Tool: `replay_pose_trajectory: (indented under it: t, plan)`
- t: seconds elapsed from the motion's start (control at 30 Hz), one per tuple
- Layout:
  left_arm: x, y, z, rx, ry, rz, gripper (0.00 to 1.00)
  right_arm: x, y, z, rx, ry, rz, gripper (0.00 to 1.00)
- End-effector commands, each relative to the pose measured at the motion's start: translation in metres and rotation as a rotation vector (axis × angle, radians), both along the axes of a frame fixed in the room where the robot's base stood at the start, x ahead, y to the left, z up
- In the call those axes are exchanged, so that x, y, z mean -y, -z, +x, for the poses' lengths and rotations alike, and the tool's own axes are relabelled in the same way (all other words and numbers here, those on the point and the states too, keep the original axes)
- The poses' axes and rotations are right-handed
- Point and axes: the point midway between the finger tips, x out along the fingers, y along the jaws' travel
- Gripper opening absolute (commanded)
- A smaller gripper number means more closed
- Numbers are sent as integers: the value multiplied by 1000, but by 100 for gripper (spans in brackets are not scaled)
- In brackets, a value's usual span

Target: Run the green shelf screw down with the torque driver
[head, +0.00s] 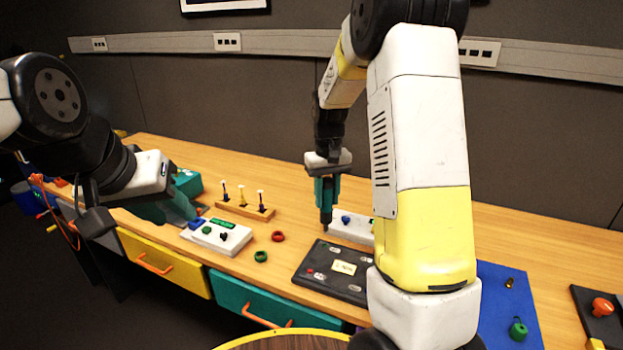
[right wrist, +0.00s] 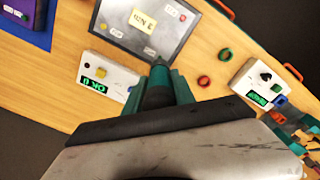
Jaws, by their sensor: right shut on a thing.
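My right gripper (head: 327,185) is shut on the torque driver (head: 326,215), a dark tool pointing down between teal fingers. In the right wrist view the dark driver (right wrist: 158,78) shows between the fingers, its tip toward the dark panel. In the head view it hangs at the left end of a white box (head: 350,229); I cannot tell whether it touches anything. My left gripper (head: 172,209) is at the left by another white box (head: 221,237); its jaw gap is unclear. I cannot identify the green shelf screw with certainty; a green knobbed piece (head: 518,328) lies on the blue mat.
A dark panel (head: 325,279) with a yellow label lies in front of the driver. A wooden rack (head: 245,209) holds three small upright pieces. A red ring (head: 278,236) and a green ring (head: 260,256) lie on the table. The blue mat (head: 497,285) is at the right.

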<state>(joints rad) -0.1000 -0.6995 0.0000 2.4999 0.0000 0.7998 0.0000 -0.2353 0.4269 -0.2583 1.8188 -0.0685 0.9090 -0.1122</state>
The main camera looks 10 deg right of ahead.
Motion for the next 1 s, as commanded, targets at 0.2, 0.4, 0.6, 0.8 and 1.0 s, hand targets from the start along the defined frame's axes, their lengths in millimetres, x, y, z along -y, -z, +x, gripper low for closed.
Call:
replay_pose_trajectory:
  t: [0.2, 0.4, 0.6, 0.8, 1.0]
  plan:
    - [0, 0, 0, 1, 0, 0, 36, 0, 7, 0, -2, 0, 0, 0]
    - [0, 0, 0, 0, 0, 0, 36, 0, 26, -1, -3, 1, 0, 0]
    - [0, 0, 0, 0, 0, 0, 36, 0, 43, 0, -1, 1, 0, 0]
    - [0, 0, 0, 0, 0, 0, 36, 0, 54, 0, 0, 1, 0, 0]
    - [0, 0, 0, 0, 0, 0, 36, 0, 57, 0, 0, 0, 0, 0]
